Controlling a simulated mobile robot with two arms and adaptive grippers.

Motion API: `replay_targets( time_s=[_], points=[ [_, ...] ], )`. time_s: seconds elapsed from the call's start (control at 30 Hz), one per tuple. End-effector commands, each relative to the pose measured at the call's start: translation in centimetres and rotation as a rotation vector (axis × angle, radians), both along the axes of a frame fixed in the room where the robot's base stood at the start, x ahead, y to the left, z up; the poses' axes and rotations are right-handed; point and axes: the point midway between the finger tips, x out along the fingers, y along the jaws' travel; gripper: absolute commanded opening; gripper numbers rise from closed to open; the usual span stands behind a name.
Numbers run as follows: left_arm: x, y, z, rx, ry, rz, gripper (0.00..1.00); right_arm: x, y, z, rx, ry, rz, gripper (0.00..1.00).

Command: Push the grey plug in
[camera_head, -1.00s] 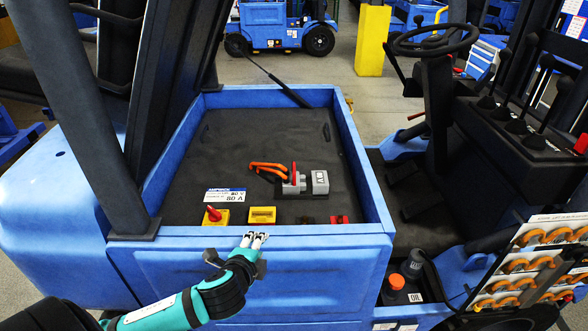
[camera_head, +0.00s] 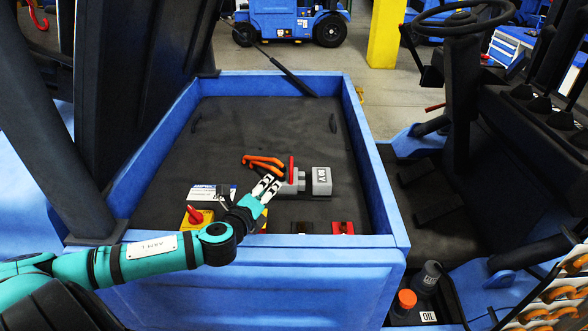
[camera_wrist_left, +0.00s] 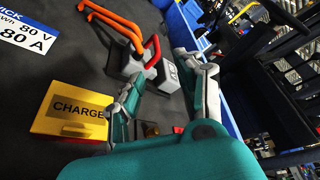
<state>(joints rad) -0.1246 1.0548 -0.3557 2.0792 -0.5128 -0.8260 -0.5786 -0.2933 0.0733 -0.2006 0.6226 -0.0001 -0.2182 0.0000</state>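The grey plug (camera_head: 299,183) lies on the dark floor of the blue tray, with orange cables (camera_head: 262,162) at its left end and an upright red handle (camera_head: 291,168). A grey block marked 80 V (camera_head: 321,181) sits just right of it; I cannot tell whether they touch. The plug also shows in the left wrist view (camera_wrist_left: 131,67), in front of the fingers. My left gripper (camera_head: 269,186) is left of the plug and near it, its fingers apart with nothing between them. I cannot tell whether a fingertip touches the plug. My right gripper is out of view.
A yellow CHARGE part (camera_wrist_left: 70,110), a yellow base with a red knob (camera_head: 195,217) and a red part (camera_head: 343,228) line the tray's near edge. The blue tray walls (camera_head: 375,170) stand around. The tray floor behind the plug is clear.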

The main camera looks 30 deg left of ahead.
Motion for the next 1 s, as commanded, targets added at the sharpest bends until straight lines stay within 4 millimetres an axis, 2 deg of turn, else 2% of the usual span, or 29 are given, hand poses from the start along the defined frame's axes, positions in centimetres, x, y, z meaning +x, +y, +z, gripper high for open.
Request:
replay_targets(
  time_s=[0.03, 0.13, 0.33, 0.8, 1.0],
  points=[
    [0.0, 0.0, -1.0, 0.001, -0.001, 0.000, 0.36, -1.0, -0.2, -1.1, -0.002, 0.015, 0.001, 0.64],
    [0.1, 0.1, -1.5, 0.001, -0.001, 0.000, 0.36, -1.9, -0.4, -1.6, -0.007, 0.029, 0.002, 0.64],
    [1.8, 0.5, -1.5, 0.001, -0.004, 0.003, 0.36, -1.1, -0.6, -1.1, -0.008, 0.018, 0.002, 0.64],
    [11.4, 2.5, -3.6, -0.002, -0.003, 0.003, 0.36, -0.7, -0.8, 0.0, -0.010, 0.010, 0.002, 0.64],
    [14.6, 3.2, -4.5, -0.001, -0.001, 0.002, 0.36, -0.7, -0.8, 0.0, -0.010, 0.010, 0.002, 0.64]
  ],
)
